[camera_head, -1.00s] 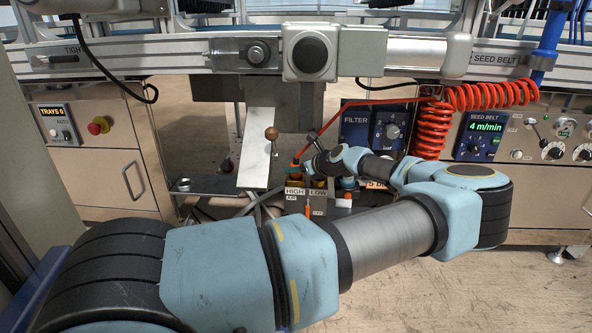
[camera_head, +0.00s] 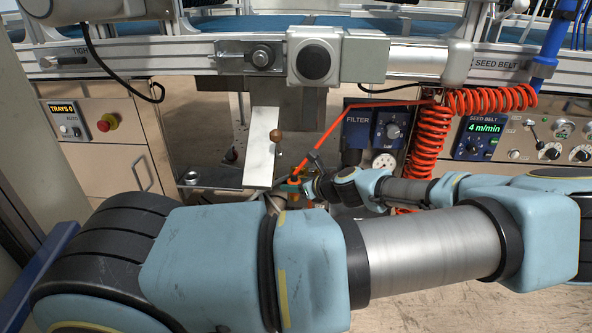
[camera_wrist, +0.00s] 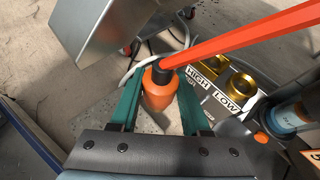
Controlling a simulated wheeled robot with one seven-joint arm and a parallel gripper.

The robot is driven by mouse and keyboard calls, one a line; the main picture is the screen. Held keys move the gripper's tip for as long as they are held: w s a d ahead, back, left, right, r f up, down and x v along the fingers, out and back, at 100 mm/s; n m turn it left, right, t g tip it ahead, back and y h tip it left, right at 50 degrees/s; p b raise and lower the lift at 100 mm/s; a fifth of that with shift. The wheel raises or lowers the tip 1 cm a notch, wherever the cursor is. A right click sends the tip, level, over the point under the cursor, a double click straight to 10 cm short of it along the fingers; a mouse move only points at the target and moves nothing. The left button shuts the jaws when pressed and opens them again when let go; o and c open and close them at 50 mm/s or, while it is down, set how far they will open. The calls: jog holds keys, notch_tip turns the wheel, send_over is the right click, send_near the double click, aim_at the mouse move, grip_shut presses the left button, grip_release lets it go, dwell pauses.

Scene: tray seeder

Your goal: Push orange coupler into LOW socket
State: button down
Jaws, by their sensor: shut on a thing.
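The orange coupler (camera_wrist: 158,92) is held between the teal fingers of my gripper (camera_wrist: 160,84), which is shut on it. A taut orange hose leads from its dark collar to the upper right. The LOW socket (camera_wrist: 243,85) is a brass ring right of the coupler, beside the LOW label. In the head view my gripper (camera_head: 298,187) is small and the coupler (camera_head: 294,181) is partly visible; my arm hides the socket block.
A sloping metal chute (camera_wrist: 105,38) is close at the upper left of the wrist view. The filter panel (camera_head: 358,130) and coiled orange hose (camera_head: 425,135) are to the right in the head view.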

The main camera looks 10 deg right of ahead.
jog(key=shift+s+a, duration=0.2)
jog(key=shift+s, duration=0.7)
jog(key=w+d+p, duration=0.1)
jog(key=w+d, duration=0.1)
jog(key=w, duration=0.5)
jog(key=shift+w+f, duration=0.25)
jog(key=shift+f, duration=0.05)
jog(key=s+d+p, duration=0.1)
jog(key=s+d, duration=0.1)
jog(key=d, duration=0.5)
jog(key=shift+d, duration=0.15)
dwell(0.5)
dwell(0.4)
